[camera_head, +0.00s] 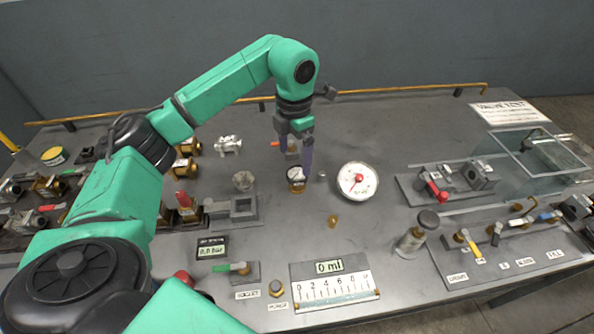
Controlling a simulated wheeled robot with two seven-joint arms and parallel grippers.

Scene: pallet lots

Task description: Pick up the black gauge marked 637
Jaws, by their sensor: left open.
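A small dial gauge (296,175) with a dark rim and a pale face stands on the table near the middle of the head view. Any number on it is too small to read. My left gripper (295,160) points down at this gauge, its two fingers spread and open. The fingertips are close to the gauge's upper part; I cannot tell whether they touch it. A black digital gauge (212,248) with a pale display lies further forward and left. My right gripper does not show.
A white dial gauge (358,181) with a red pointer lies just right. A small brass piece (333,221) and a scale board (336,285) are in front. A glass tank (526,150) stands at right. Metal fittings crowd the left; the back middle is clear.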

